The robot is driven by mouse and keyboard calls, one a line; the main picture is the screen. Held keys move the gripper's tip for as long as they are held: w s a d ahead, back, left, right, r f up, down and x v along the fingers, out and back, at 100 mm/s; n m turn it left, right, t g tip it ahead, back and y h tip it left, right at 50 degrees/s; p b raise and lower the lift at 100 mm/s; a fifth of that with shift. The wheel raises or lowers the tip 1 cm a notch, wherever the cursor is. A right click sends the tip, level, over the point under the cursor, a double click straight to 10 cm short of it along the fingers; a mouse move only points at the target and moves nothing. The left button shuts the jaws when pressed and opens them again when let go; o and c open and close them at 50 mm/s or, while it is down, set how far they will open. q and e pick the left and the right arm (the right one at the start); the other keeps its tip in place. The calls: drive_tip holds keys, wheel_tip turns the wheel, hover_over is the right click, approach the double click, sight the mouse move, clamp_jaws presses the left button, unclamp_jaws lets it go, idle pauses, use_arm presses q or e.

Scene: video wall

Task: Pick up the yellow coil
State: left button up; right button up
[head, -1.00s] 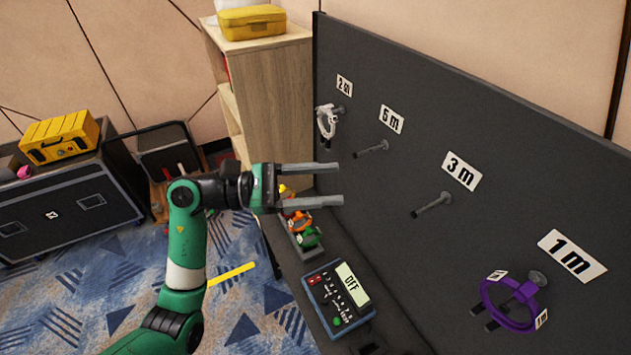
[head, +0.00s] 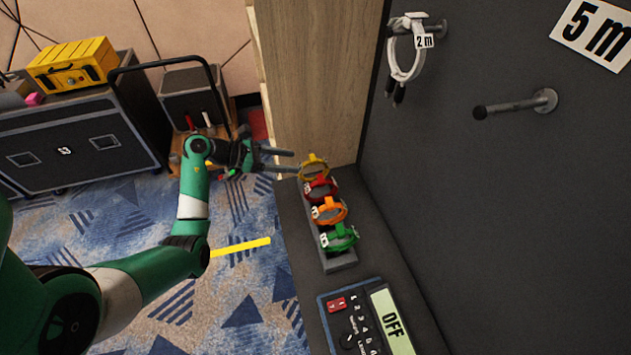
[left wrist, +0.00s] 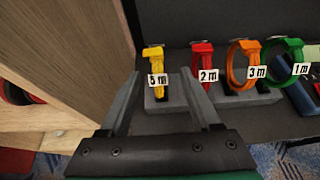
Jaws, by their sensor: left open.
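The yellow coil (head: 314,166) stands at the far end of a grey rack in the head view, nearest the wooden shelf. In the left wrist view the yellow coil (left wrist: 154,66) is upright with a "5 m" tag. My left gripper (head: 294,161) is open and empty, its fingers pointing toward the yellow coil. In the left wrist view the two fingers of the left gripper (left wrist: 162,85) spread on either side of the coil's line, with the coil just beyond. Whether they touch it cannot be told. My right gripper does not show.
A red coil (head: 320,188), an orange coil (head: 329,210) and a green coil (head: 341,237) share the rack (head: 340,264). A wooden shelf (head: 315,80) stands close behind. A white coil (head: 406,55) hangs on the dark wall. An empty peg (head: 515,104) sticks out. A control box (head: 352,318) is nearer.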

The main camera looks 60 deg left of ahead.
sight(306, 162)
use_arm(q)
drive_tip(key=x, duration=0.2)
drive_tip(key=b+x, duration=0.1)
drive_tip(key=x, duration=0.1)
drive_tip(key=b+x, duration=0.1)
drive_tip(key=x, duration=0.1)
drive_tip(key=shift+a+f, duration=0.1)
drive_tip(key=shift+a, duration=0.2)
drive_tip(key=shift+w, duration=0.25)
drive_tip(key=shift+w+d+f+b, duration=0.1)
drive_tip(key=shift+w+f+b, duration=0.15)
drive_tip(key=shift+b, duration=0.25)
drive_tip(key=b+x, duration=0.2)
drive_tip(key=x, duration=0.2)
drive_tip(key=shift+w+d, duration=0.1)
drive_tip(key=shift+w, duration=0.15)
clamp_jaws()
